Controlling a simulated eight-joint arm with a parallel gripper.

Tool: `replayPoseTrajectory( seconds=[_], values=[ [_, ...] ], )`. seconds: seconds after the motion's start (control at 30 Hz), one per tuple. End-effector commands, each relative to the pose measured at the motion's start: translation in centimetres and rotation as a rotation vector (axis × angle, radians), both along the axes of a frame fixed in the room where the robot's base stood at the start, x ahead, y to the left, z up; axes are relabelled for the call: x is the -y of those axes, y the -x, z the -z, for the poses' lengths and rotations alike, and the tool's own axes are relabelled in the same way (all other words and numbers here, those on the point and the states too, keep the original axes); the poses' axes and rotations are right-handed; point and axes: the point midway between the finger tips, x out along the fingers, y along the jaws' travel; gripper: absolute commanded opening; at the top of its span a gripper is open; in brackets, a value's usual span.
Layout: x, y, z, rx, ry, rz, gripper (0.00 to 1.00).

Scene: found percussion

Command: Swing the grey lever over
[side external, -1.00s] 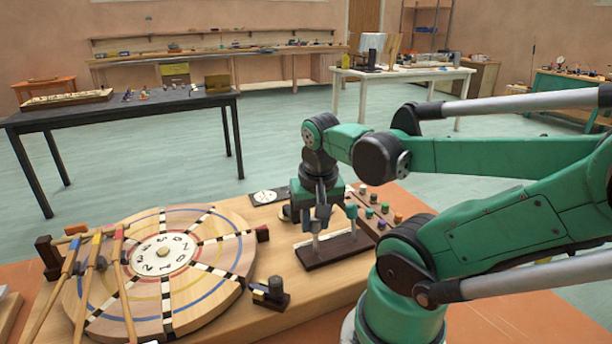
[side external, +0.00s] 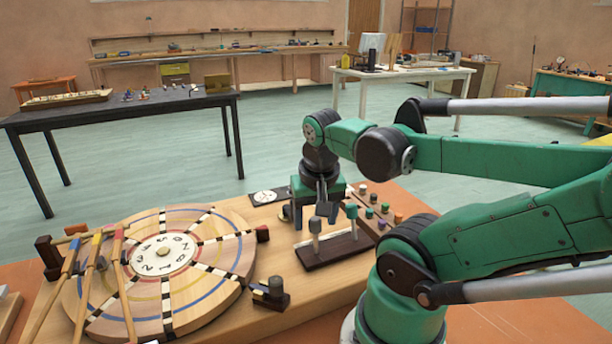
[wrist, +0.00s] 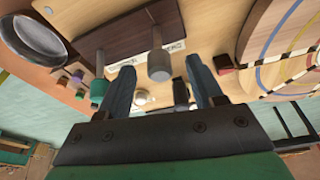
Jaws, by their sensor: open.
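The grey lever (side external: 315,226) is a short post with a grey cap, standing on a dark base (side external: 346,247). It also shows in the wrist view (wrist: 158,66), where it appears between my two fingertips. A green-capped lever (side external: 351,213) stands on the same base to its right; in the wrist view it is by the left finger (wrist: 98,88). My gripper (side external: 317,207) is open and empty, just behind the grey lever in the side view. Contact between the fingers and the lever cannot be made out.
A round numbered wooden disc (side external: 205,285) with several mallets (side external: 95,262) lies to the left. A small dark block (side external: 270,293) stands near the board's front edge. Several coloured knobs (side external: 371,212) sit right of the levers. A round dial plate (side external: 265,196) lies behind.

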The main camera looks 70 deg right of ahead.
Motion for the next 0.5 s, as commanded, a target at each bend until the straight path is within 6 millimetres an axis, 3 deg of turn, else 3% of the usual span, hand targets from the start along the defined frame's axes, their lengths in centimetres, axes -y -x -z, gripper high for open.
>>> replayPoseTrajectory(
  seconds=[0.3,0.5],
  values=[
    [-0.7,0.4,-3.4,0.0,0.001,-0.001,0.6],
    [-1.0,0.6,-4.6,0.0,0.001,-0.001,0.6]
  ],
)
